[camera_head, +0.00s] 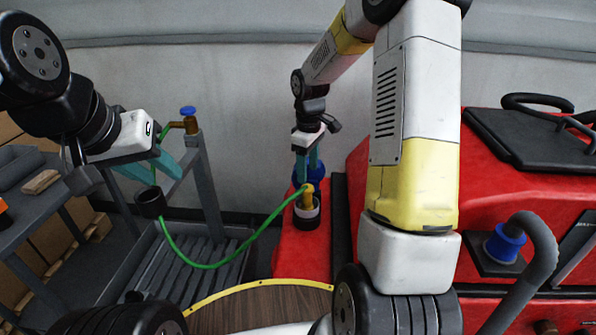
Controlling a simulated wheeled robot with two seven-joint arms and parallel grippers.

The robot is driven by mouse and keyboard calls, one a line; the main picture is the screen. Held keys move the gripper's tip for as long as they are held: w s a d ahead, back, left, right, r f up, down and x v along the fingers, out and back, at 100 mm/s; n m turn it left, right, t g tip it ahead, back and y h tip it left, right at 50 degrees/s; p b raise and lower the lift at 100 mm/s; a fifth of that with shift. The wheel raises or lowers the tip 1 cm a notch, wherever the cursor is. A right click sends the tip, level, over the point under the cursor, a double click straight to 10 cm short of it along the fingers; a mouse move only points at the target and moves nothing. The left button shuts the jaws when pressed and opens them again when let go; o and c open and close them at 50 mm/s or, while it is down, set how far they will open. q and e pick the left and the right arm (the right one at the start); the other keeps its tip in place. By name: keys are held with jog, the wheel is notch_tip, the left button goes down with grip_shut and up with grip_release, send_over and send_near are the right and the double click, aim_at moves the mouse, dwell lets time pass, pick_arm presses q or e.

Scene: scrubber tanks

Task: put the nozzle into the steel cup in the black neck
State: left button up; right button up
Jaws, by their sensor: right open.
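The brass-yellow nozzle (308,197) is on the end of the green hose (252,236). It stands roughly upright with its lower end inside the pale ring of the steel cup (314,212), in the black neck (306,224) on the red tank. How deep it sits is hidden. My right gripper (307,181) points down just above the nozzle, with its teal fingers open; I cannot tell whether they touch it. My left gripper (166,177) is at the left, with its teal fingers apart, near the hose and above a black cup-shaped holder (150,202).
A brass tap with a blue handle (188,111) stands on a grey frame above a slatted grey tray (190,265). A blue part (318,172) is behind my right fingers. The red machine (490,200) with a grey hose (541,245) fills the right. A wooden round top (265,308) is in front.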

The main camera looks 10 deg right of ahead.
notch_tip(320, 180, up, 2)
jog(key=shift+r, duration=0.1)
jog(key=s+a+r+m+t+y, duration=0.1)
jog(key=s+r+m+t, duration=0.2)
jog(key=s+r, duration=0.5)
jog(key=s+a+r+m+t+y, duration=0.1)
jog(key=s+r+m+t, duration=0.2)
jog(key=s, duration=1.3)
notch_tip(320, 180, up, 6)
jog(key=m, duration=0.3)
jog(key=shift+s+r+m, duration=0.15)
jog(key=shift+r+m, duration=0.1)
jog(key=shift+m, duration=0.05)
